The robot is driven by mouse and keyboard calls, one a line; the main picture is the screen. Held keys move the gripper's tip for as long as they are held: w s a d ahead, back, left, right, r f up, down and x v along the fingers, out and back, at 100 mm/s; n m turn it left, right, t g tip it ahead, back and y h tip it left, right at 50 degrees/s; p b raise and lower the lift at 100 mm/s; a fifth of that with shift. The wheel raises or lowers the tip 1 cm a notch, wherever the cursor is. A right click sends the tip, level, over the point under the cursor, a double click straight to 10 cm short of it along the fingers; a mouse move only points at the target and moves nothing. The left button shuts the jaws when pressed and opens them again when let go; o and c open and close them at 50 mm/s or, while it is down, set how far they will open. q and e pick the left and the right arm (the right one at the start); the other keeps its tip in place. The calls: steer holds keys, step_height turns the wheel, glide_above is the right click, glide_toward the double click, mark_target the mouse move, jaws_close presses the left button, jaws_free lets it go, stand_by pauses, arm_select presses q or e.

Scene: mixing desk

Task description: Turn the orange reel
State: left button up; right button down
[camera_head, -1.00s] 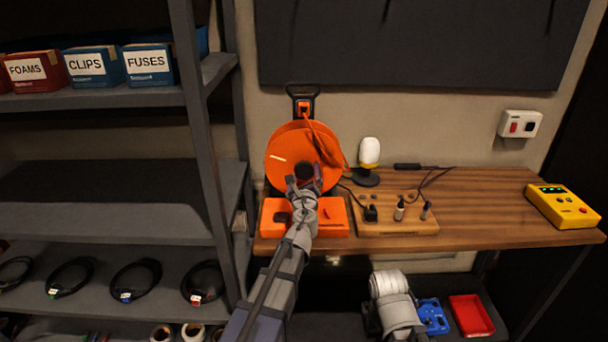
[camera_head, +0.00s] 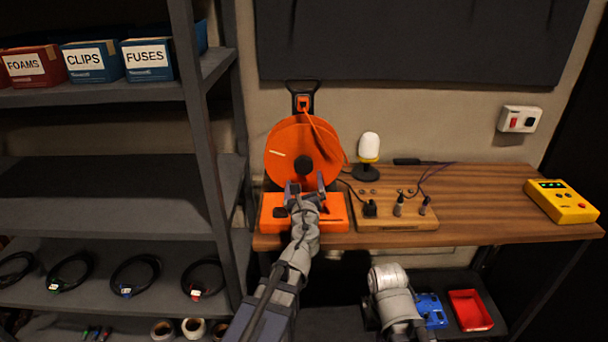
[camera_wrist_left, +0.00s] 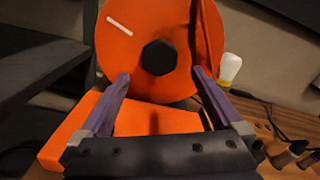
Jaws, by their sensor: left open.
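The orange reel (camera_head: 290,150) stands upright on its orange base (camera_head: 334,224) at the left end of the wooden desk. It has a dark hub (camera_head: 304,165) and a pale stripe at its upper left. My left gripper (camera_head: 306,186) is open in front of the reel's lower part, just below the hub. In the left wrist view the reel (camera_wrist_left: 118,55) fills the upper middle, with the hub (camera_wrist_left: 159,57) above and between the two spread fingers (camera_wrist_left: 160,82). Nothing is between the fingers. My right arm shows low at the centre; its jaws cannot be made out.
A wooden socket board (camera_head: 395,222) with several plugs and a white-topped lamp (camera_head: 368,150) stand right of the reel. A yellow box (camera_head: 560,202) sits at the desk's right end. Dark shelving (camera_head: 205,150) rises close on the left. A red tray (camera_head: 470,310) lies below.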

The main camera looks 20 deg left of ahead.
mark_target(304, 166)
arm_select(q)
steer(key=shift+w+a+r+m, duration=0.1)
steer(key=shift+w+a+m, duration=0.25)
steer(key=shift+w+m, duration=1.05)
steer(key=shift+w+a+r+m, duration=0.1)
steer(key=shift+w+a+m, duration=0.3)
steer(key=shift+w+m, duration=1)
steer(key=shift+w+a+m, duration=0.35)
steer(key=shift+w+m, duration=0.95)
steer(key=shift+w, duration=0.1)
jaws_close()
